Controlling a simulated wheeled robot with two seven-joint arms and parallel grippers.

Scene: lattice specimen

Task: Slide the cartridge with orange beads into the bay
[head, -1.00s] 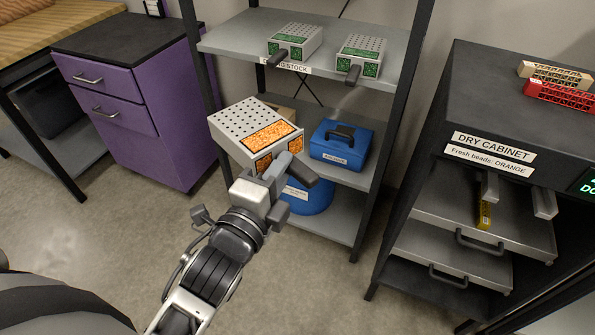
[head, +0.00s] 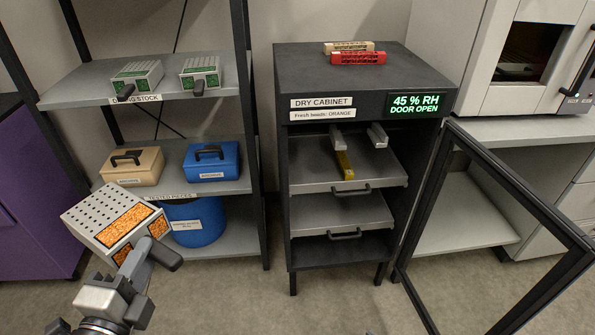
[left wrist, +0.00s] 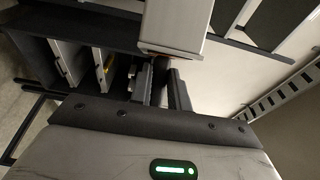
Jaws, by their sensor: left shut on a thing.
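The cartridge with orange beads (head: 105,212) is a pale perforated box with orange windows, held in the air at the lower left of the head view. My left gripper (head: 140,263) is shut on its dark handle. In the left wrist view the cartridge (left wrist: 175,25) is at the top, beyond the fingers (left wrist: 168,88). The dry cabinet (head: 365,80) stands open at the centre, labelled "Fresh beads: ORANGE". My right gripper is not in view.
The cabinet's glass door (head: 490,220) swings out to the right. A shelf rack at the left holds green-windowed cartridges (head: 137,75), a tan case (head: 132,166), a blue case (head: 211,162) and a blue drum (head: 194,222). Red and tan racks lie on the cabinet top.

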